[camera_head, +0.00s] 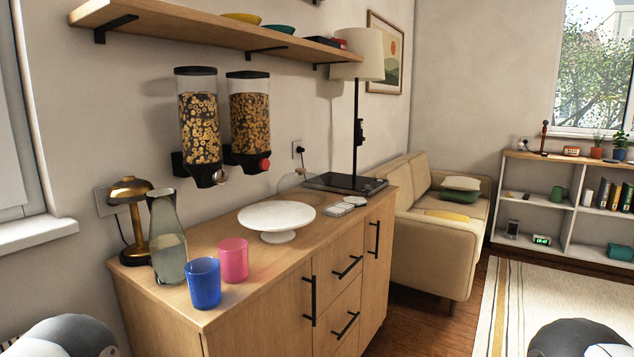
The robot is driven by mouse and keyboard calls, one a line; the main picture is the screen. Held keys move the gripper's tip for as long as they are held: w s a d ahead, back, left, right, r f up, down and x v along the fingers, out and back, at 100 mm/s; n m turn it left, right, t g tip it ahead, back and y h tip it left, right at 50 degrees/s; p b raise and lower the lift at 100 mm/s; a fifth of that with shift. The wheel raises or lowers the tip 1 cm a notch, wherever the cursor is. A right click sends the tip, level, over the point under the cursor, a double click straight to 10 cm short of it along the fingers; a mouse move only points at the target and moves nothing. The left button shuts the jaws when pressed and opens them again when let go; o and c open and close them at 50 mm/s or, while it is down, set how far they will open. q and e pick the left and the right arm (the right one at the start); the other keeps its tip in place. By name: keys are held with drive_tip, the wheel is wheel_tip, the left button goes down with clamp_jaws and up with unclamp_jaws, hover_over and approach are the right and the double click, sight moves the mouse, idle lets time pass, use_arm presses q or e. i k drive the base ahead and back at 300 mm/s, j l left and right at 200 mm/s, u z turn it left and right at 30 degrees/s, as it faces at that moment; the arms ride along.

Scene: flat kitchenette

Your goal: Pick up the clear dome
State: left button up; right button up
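The clear dome (299,188) is a faint, see-through rounded shape on the wooden cabinet top (225,270). It stands near the wall, behind the white cake stand (277,214), which hides part of its lower edge. The cake stand's round plate is bare. Neither of my grippers is in view. Only rounded grey and black parts of my arms show at the bottom left and bottom right corners, well apart from the dome.
A blue cup (204,284), pink cup (233,260), glass carafe (167,240) and brass lamp (131,215) stand on the left. Two cereal dispensers (199,125) hang above.

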sight(301, 186)
drive_tip(key=i+l, duration=0.3)
drive_tip(key=l, duration=0.15)
drive_tip(key=i+l, duration=0.35)
drive_tip(key=l, duration=0.15)
drive_tip(key=i+l+z, duration=0.1)
drive_tip(key=i+l, duration=0.2)
drive_tip(key=l, duration=0.15)
